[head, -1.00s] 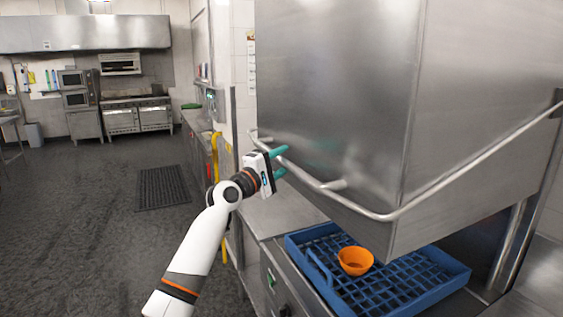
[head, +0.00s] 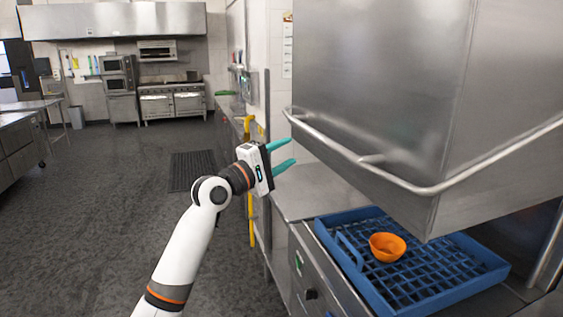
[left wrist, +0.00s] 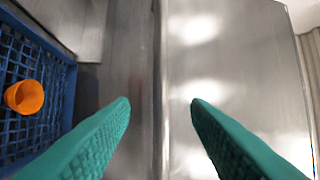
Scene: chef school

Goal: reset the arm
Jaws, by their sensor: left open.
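My left gripper (head: 284,154) is open and empty, its two teal fingers spread apart. It is in front of the steel dishwasher hood (head: 380,90), near the left end of its bar handle (head: 350,152). In the head view the fingers appear clear of the handle. The left wrist view shows both fingertips (left wrist: 160,104) apart with nothing between them and steel surfaces beyond. My right gripper is in neither view.
An orange bowl (head: 387,247) sits in a blue dish rack (head: 420,299) under the raised hood. The bowl also shows in the left wrist view (left wrist: 24,97). A steel counter (head: 300,190) lies behind the rack. Open floor (head: 90,230) with a dark mat (head: 192,171) is at left.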

